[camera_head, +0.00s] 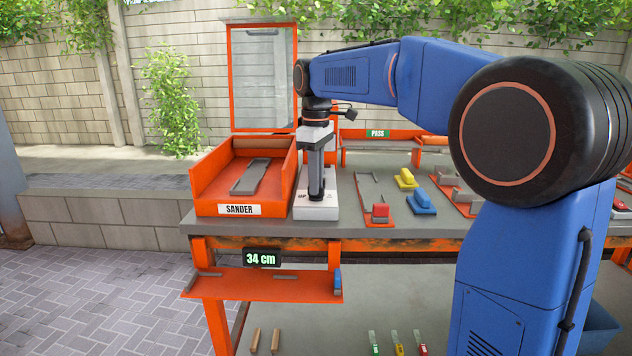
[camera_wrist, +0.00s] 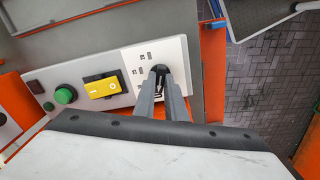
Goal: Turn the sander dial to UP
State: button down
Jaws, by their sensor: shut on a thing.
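The sander (camera_head: 206,180) is an orange open-topped box with a raised clear lid, labelled SANDER, on the left of the bench. A white control panel (camera_head: 321,213) stands along its right side. In the wrist view, the panel (camera_wrist: 179,51) carries the black round dial (camera_wrist: 159,70) at its right end. My gripper (camera_head: 316,196) points down onto the panel. In the wrist view, my gripper (camera_wrist: 160,90) is shut on the dial. The fingers hide much of the dial, and its pointer direction cannot be told. Small marks beside it are too small to read.
On the panel, a yellow switch (camera_wrist: 102,87) and a green button (camera_wrist: 65,95) sit left of the dial. A grey piece (camera_head: 250,176) lies in the sander. Red (camera_head: 380,212), yellow (camera_head: 406,178) and blue (camera_head: 423,200) tools lie to the right. A 34 cm display (camera_head: 262,258) hangs in front.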

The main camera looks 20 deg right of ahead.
dwell(0.3)
jog(key=c, duration=1.8)
grip_release()
jog(key=shift+r, duration=0.15)
notch_tip(320, 180, up, 17)
